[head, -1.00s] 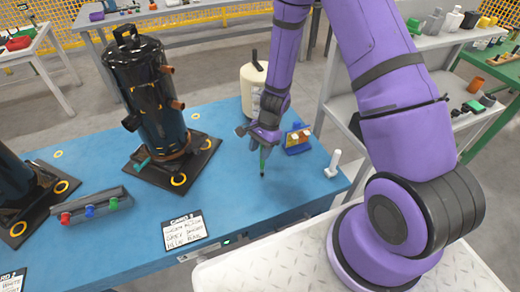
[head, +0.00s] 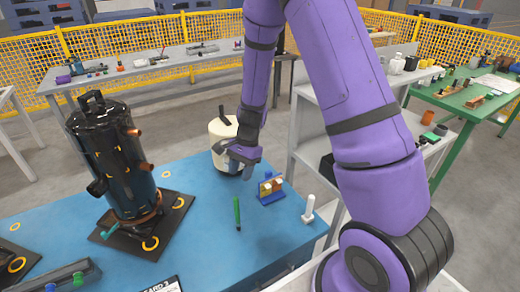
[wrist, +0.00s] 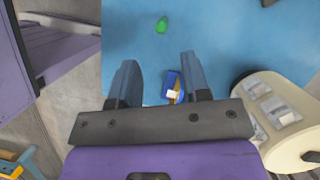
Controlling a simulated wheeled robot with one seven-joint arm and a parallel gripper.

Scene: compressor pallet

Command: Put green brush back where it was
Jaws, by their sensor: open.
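The green brush (head: 237,212) stands upright on the blue table (head: 205,190), free of my gripper. In the wrist view it shows end-on as a small green shape (wrist: 162,25), beyond my fingertips. My gripper (head: 240,160) is open and empty, above the table beside the cream canister. In the wrist view its two fingers (wrist: 158,75) are spread apart with nothing between them but the table and a blue holder further below.
The blue holder (head: 270,190) with orange and white items stands right of the brush. A white peg (head: 309,209) stands near the right edge. The cream canister (head: 221,140) is close to my gripper. The black compressor (head: 115,160) stands at left.

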